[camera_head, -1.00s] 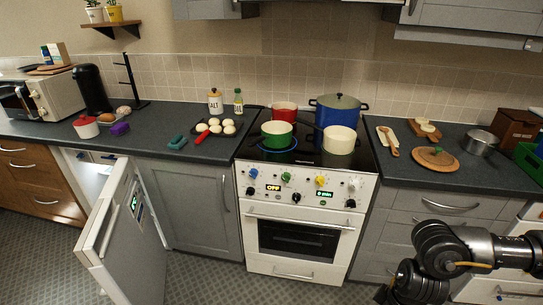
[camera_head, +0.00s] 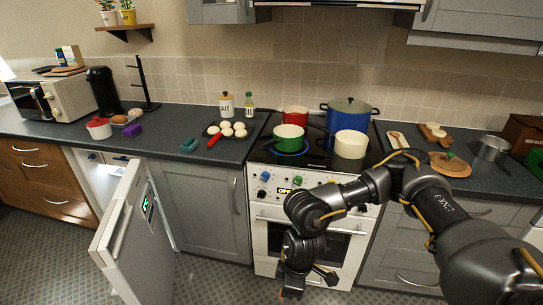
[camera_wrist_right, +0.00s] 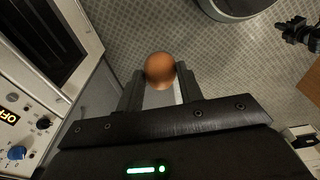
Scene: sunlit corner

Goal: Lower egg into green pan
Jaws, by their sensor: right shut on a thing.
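The green pan (camera_head: 288,138) stands upright on the front left of the stove top, its inside pale. A brown egg (camera_wrist_right: 160,69) shows in the right wrist view, held between the two fingertips of my right gripper (camera_wrist_right: 162,88). In the head view my right arm reaches across in front of the stove, and its hand hangs low before the oven, below the pan and apart from it. The egg cannot be made out in the head view. My left gripper is in neither current view.
A cream pot (camera_head: 350,145) stands right of the green pan; a red pot (camera_head: 295,116) and a blue lidded pot (camera_head: 348,113) stand behind. The fridge door (camera_head: 125,225) hangs open.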

